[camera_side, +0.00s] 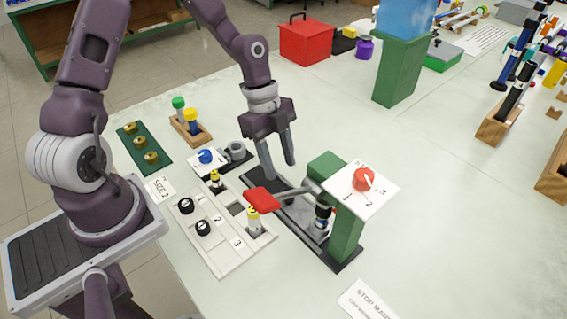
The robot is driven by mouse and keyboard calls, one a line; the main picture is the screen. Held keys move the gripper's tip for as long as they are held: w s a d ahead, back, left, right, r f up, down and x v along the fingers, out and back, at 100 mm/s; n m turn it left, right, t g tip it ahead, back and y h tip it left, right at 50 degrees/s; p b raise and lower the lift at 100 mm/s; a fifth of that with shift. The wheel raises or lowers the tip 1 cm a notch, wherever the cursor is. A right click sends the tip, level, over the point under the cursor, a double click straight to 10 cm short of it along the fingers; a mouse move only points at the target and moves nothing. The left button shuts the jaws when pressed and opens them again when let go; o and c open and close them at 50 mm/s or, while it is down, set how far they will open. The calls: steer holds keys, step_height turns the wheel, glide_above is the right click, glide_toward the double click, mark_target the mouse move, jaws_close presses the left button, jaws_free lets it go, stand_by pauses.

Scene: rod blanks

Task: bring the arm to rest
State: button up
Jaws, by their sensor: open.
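My gripper (281,162) hangs over the work area with its two fingers pointing down. Its fingers are apart and nothing shows between them. It is behind a green press-like fixture (347,228) with a red-ended lever (262,200). The lever's red end lies in front of and below my fingers in the picture. I cannot tell how far the fingertips are above the fixture's dark base (262,184).
A white numbered tray (218,255) holds black knobs and small yellow-topped pieces. A red dial (363,179) sits on the fixture's white plate. A wooden block (190,132) and a green board (143,149) stand at left. The table is clear at right centre.

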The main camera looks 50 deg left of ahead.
steer(key=s+a+r+n+t+y, duration=0.1)
steer(key=s+r+n+y, duration=0.1)
steer(key=s+r+n, duration=0.45)
steer(key=s+a+r+n+t+y, duration=0.1)
steer(key=s+r+n+t+y, duration=0.15)
steer(key=r, duration=0.75)
steer(key=s+d+r+n+t, duration=0.1)
steer(key=s+r+n+t, duration=0.1)
steer(key=s+r+n, duration=0.3)
steer(key=s+n+h, duration=0.1)
steer(key=s+n, duration=0.2)
steer(key=s, duration=0.1)
steer(key=shift+s+r, duration=0.15)
steer(key=shift+s, duration=0.2)
